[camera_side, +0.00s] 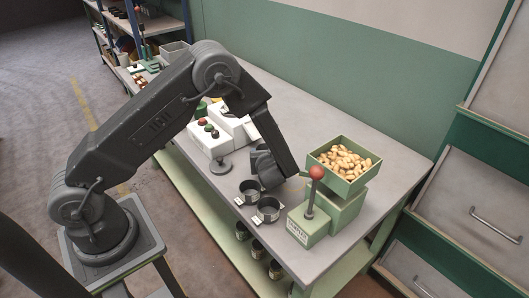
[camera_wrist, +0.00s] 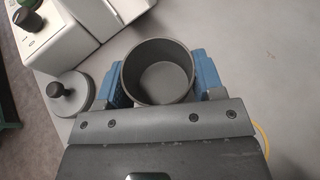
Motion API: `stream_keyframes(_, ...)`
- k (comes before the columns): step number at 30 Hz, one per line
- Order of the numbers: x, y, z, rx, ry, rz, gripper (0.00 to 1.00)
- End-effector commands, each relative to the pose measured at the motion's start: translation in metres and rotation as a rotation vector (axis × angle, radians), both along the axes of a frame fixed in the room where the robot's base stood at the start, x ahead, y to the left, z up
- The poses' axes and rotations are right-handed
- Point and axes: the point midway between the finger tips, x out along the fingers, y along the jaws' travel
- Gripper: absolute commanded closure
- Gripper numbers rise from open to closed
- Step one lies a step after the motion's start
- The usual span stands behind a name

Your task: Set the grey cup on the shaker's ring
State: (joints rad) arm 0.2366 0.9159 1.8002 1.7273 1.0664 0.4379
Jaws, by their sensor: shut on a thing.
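The grey cup (camera_wrist: 158,72) is held between the blue-padded fingers of my gripper (camera_wrist: 160,88). In the wrist view its open mouth faces the camera and it looks empty. In the side view my gripper (camera_side: 263,160) is over the table, right of the white machine and behind two dark round holders; the cup is hard to make out there. I cannot tell which part is the shaker's ring.
A grey disc with a black knob (camera_wrist: 70,94) lies left of the cup. Two dark round holders (camera_side: 248,190) (camera_side: 267,209) stand at the table's front edge. A green box with a red-ball lever (camera_side: 311,218) and a nut-filled green hopper (camera_side: 343,166) stand to the right.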

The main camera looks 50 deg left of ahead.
Motion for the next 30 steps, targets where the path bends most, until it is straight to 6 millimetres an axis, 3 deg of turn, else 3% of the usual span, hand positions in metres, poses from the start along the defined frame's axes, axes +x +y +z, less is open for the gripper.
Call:
stream_keyframes(3, 0.0, 0.0, -0.012, 0.001, 0.0, -0.001, 0.64)
stream_keyframes(8, 0.004, 0.006, -0.013, 0.0, -0.004, 0.0, 0.64)
stream_keyframes(15, 0.024, 0.036, -0.015, -0.001, -0.001, 0.003, 0.64)
stream_keyframes(18, 0.023, 0.033, -0.026, 0.0, 0.0, -0.002, 0.64)
stream_keyframes(29, 0.023, 0.033, -0.029, 0.0, -0.002, -0.001, 0.64)
stream_keyframes(30, 0.023, 0.033, -0.028, 0.0, -0.002, -0.001, 0.36)
